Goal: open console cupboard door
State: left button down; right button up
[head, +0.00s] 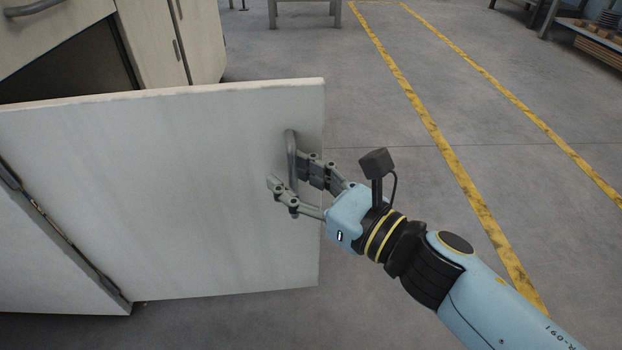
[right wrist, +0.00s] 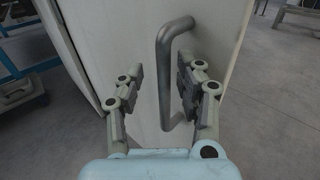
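The white cupboard door (head: 150,190) stands swung out from the console (head: 165,40) in the head view, with its hinged edge at the lower left. Its grey bar handle (head: 291,155) is near the door's free edge. My right gripper (head: 291,178) is at the handle with its fingers apart. In the right wrist view the handle (right wrist: 165,75) stands between the two spread fingers of the right gripper (right wrist: 155,80), with gaps on both sides. The door (right wrist: 140,30) is behind it. My left gripper is not in view.
The dark cupboard opening (head: 75,75) shows behind the door. Open grey floor with yellow lines (head: 430,110) lies to the right. A shelf with stacked items (head: 595,35) stands far at the upper right.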

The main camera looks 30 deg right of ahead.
jog(key=v, duration=1.2)
jog(key=shift+w, duration=0.1)
